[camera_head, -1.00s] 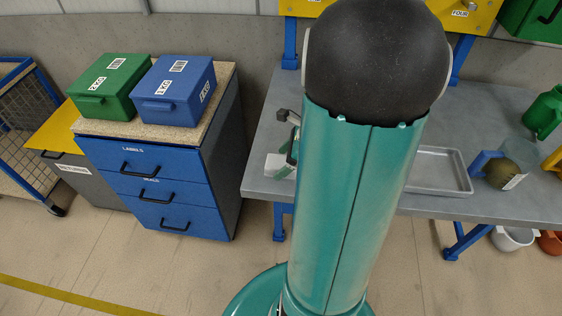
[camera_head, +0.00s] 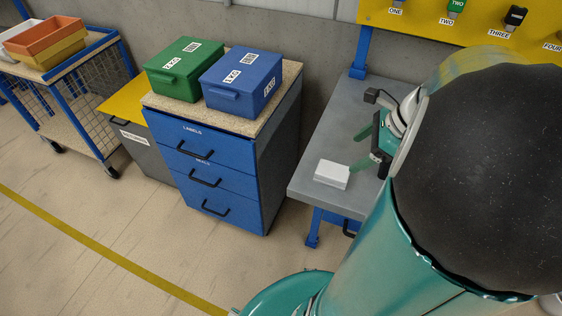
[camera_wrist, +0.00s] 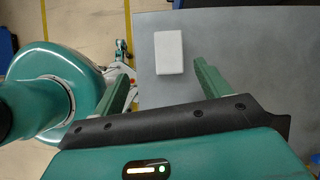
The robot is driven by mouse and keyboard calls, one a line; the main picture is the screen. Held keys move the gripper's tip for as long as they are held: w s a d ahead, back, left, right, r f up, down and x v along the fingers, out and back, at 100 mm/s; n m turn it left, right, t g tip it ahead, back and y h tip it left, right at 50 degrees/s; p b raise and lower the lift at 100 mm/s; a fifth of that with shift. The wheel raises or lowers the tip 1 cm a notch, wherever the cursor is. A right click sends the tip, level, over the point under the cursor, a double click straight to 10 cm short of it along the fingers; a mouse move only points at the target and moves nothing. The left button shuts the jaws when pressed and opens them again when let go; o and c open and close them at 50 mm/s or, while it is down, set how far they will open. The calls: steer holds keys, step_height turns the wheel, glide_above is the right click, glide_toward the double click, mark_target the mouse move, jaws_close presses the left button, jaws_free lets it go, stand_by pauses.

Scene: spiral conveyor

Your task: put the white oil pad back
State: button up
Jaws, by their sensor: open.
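The white oil pad (camera_head: 332,174) is a small white block lying flat near the left front corner of the grey workbench (camera_head: 322,199). In the wrist view the pad (camera_wrist: 169,52) lies just beyond the fingertips, roughly between their lines. My gripper (camera_head: 360,149) hangs at the bench's left end, its green fingers pointing toward the pad. In the wrist view my gripper (camera_wrist: 160,74) is open, with nothing between the fingers. I cannot tell its exact height above the bench. My arm hides much of the bench on the right.
Left of the bench stands a blue drawer cabinet (camera_head: 212,168) with a green box (camera_head: 180,70) and a blue box (camera_head: 245,82) on top. A yellow-topped grey bin (camera_head: 150,150) and a cart (camera_head: 82,110) stand further left. The floor in front is clear.

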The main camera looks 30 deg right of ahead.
steer(key=a+r+n+h, duration=0.2)
steer(key=a+r+n, duration=0.1)
steer(key=a+n, duration=0.9)
steer(key=a+r+n+h, duration=0.2)
steer(key=a+r+n, duration=0.2)
steer(key=a+n, duration=0.9)
steer(key=shift+w+n+t, duration=0.3)
steer(key=shift+n+t, duration=0.1)
steer(key=shift+n, duration=0.4)
steer(key=shift+r, duration=0.1)
